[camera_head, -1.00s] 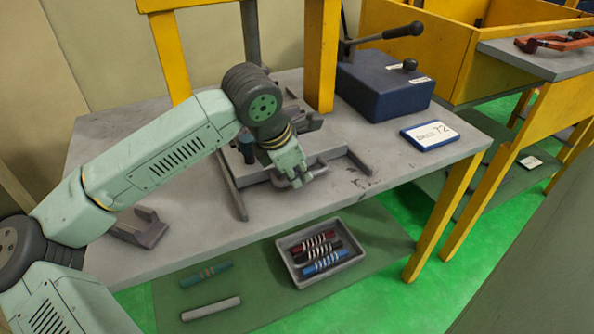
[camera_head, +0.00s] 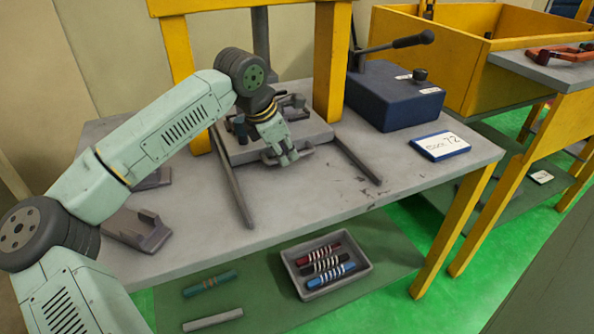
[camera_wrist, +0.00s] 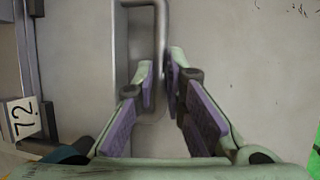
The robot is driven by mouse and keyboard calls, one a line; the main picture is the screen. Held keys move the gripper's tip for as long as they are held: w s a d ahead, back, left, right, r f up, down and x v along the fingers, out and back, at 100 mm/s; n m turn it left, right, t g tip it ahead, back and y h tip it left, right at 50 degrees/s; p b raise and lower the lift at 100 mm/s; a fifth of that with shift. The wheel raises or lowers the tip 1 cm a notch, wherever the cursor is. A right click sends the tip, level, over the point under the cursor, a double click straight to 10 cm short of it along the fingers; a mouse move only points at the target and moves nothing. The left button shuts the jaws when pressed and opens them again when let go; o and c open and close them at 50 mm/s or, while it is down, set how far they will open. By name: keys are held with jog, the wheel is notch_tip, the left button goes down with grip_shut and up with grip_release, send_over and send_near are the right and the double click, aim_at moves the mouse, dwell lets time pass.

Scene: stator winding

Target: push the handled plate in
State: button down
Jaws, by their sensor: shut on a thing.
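The handled plate (camera_head: 308,131) is a flat grey slab lying between two dark rails on the table, under the yellow frame. Its bar handle (camera_wrist: 159,28) is a bent grey loop on the plate's near edge. In the wrist view, the plate's bare top (camera_wrist: 80,60) fills the left side. My gripper (camera_head: 283,158) is at the near edge of the plate, shut on the handle. In the wrist view its fingers (camera_wrist: 160,75) close around the handle bar. The fingers partly hide the handle in the head view.
The left rail (camera_head: 232,180) and right rail (camera_head: 357,158) run bare toward the table's front. A blue box (camera_head: 395,98) with a lever and a card reading 72 (camera_head: 440,146) stand at right. Grey blocks (camera_head: 140,230) lie at left. A tray (camera_head: 325,268) sits on the lower shelf.

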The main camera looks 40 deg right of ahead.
jog(key=shift+w+d+r, duration=0.1)
jog(key=shift+w+d, duration=0.05)
jog(key=shift+w, duration=0.75)
jog(key=c, duration=1.7)
grip_release()
jog(key=shift+o, duration=0.2)
jog(key=v, duration=1.1)
jog(key=shift+r, duration=0.4)
